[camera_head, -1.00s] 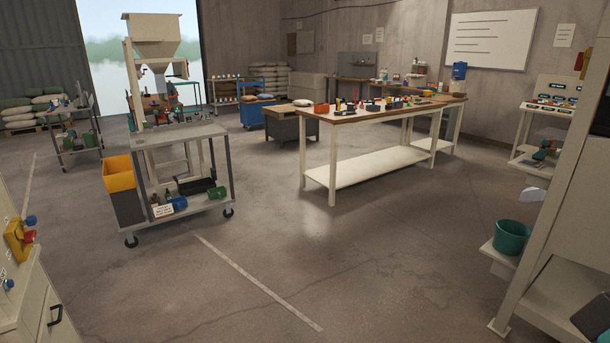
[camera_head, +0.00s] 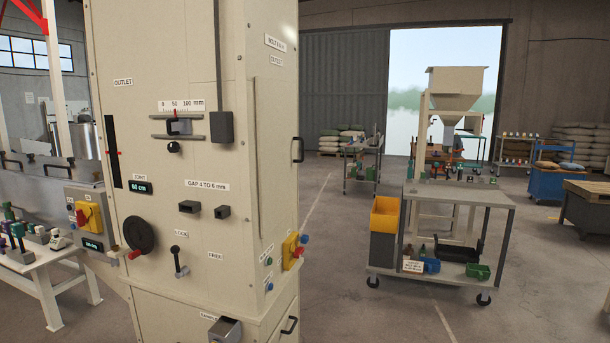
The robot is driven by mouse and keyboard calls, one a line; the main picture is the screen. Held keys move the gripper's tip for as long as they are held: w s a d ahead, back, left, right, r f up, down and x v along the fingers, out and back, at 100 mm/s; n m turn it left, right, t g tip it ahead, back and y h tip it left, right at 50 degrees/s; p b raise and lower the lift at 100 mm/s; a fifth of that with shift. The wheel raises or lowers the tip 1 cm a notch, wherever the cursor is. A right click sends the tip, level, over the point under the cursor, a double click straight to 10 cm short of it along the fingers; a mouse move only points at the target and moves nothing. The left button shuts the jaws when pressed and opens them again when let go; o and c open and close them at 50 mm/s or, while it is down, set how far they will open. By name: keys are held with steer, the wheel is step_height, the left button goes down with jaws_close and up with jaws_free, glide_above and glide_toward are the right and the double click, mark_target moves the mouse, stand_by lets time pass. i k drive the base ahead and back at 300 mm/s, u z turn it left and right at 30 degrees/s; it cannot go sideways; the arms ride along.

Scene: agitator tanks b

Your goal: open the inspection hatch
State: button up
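No panel or lid in view is readably labelled as the inspection hatch. A tall cream machine cabinet (camera_head: 190,60) fills the left-centre of the head view. Its right side has a closed panel (camera_head: 275,115) with a black handle (camera_head: 297,150), and a lower panel with another handle (camera_head: 289,326). Whether either is the hatch I cannot tell. A steel tank (camera_head: 60,145) stands partly hidden behind the cabinet at the far left. My gripper is not in view.
A grey cart (camera_head: 460,192) with an orange-topped bin (camera_head: 386,215) stands on the right. Floor between cabinet and cart is open.

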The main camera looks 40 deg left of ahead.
mark_target(277, 139)
steer(key=u, duration=1)
steer(key=i, duration=1.2)
steer(key=u, duration=0.7)
steer(key=k, duration=0.6)
steer(key=z, duration=0.6)
steer(key=i, duration=1.65)
steer(key=u, duration=0.3)
